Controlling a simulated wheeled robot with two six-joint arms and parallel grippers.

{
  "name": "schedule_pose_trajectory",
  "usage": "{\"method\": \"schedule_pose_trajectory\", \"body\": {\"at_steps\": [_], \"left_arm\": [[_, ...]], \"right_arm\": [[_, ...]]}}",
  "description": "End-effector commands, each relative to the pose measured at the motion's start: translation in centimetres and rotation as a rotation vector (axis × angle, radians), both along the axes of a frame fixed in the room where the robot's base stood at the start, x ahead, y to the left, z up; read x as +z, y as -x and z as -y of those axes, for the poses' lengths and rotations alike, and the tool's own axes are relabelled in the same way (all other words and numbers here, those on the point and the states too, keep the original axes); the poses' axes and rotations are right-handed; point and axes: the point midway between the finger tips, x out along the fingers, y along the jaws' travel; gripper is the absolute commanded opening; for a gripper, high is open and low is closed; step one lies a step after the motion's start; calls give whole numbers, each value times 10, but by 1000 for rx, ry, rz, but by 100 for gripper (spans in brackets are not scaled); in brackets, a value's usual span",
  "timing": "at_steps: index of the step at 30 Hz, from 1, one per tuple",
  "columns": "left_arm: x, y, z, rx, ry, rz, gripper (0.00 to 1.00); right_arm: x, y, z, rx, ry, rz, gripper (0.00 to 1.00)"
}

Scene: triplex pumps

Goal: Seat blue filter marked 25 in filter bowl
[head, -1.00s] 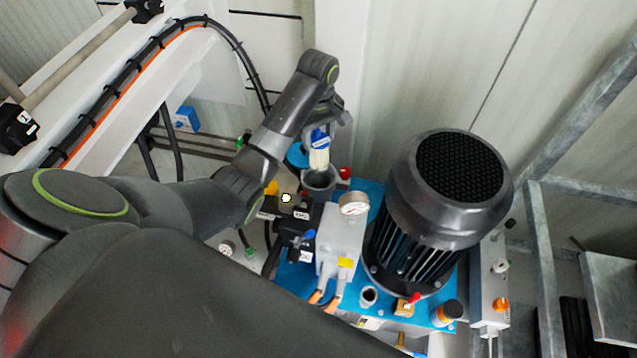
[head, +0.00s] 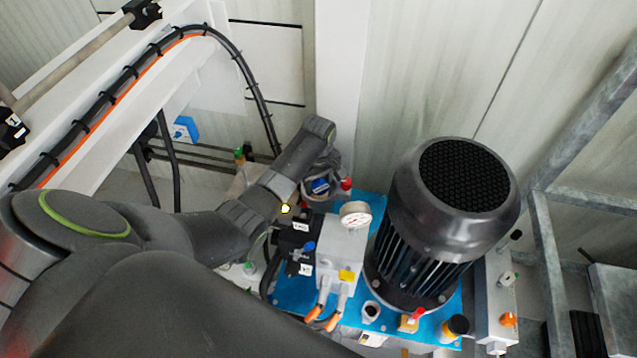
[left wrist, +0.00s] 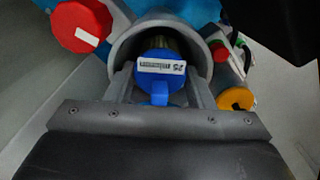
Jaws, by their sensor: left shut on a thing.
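The blue-capped filter (left wrist: 160,68) shows in the left wrist view with a white label; its small mark looks like 25. In the head view the blue cap (head: 319,186) shows under my left wrist, and the bowl is mostly covered. My left gripper (left wrist: 160,92) is shut on the filter, its fingers either side of the blue cap's tab. Whether the filter touches the bowl's bottom cannot be seen. My right gripper is not in view.
A red cap (left wrist: 80,27) stands close left of the bowl in the wrist view. A pressure gauge (head: 355,214), a grey valve block (head: 342,245) and a large black motor (head: 440,225) stand to the right on the blue plate. Pale wall panels lie behind.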

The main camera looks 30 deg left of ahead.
Motion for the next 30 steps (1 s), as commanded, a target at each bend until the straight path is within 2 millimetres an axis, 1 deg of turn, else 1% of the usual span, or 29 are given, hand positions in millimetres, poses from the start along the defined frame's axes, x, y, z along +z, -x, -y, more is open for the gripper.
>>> {"method": "schedule_pose_trajectory", "body": {"at_steps": [4,18,19,21,27,30], "left_arm": [[0,0,0,0,1,1,8],[-12,0,0,0,1,1,8],[-12,0,0,0,1,-1,51],[-12,1,0,0,1,-2,57],[-14,2,0,1,1,-5,57],[-11,2,0,1,1,-6,57]], "right_arm": [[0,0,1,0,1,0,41],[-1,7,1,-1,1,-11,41],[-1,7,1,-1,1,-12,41],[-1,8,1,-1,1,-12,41],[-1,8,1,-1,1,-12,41],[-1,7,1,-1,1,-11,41]]}}
